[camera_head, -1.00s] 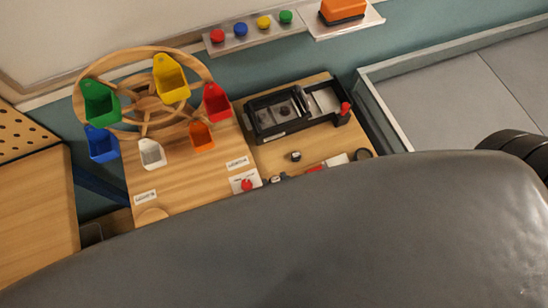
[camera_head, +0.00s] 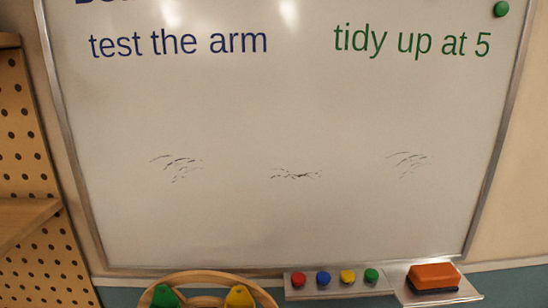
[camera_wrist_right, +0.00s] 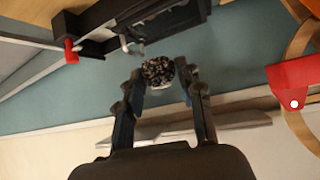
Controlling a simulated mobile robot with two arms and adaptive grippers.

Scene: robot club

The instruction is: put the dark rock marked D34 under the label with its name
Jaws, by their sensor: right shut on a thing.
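In the right wrist view, my right gripper (camera_wrist_right: 160,85) is shut on a dark speckled rock (camera_wrist_right: 158,70). The rock sits between the fingertips, held in the air with the wall behind. I cannot read any mark on it. The name labels are not in either view now. My left gripper is not in view.
The head view shows a whiteboard (camera_head: 290,110), a ledge with coloured magnets (camera_head: 323,278), an orange eraser (camera_head: 433,277) and the wheel's top (camera_head: 205,279).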

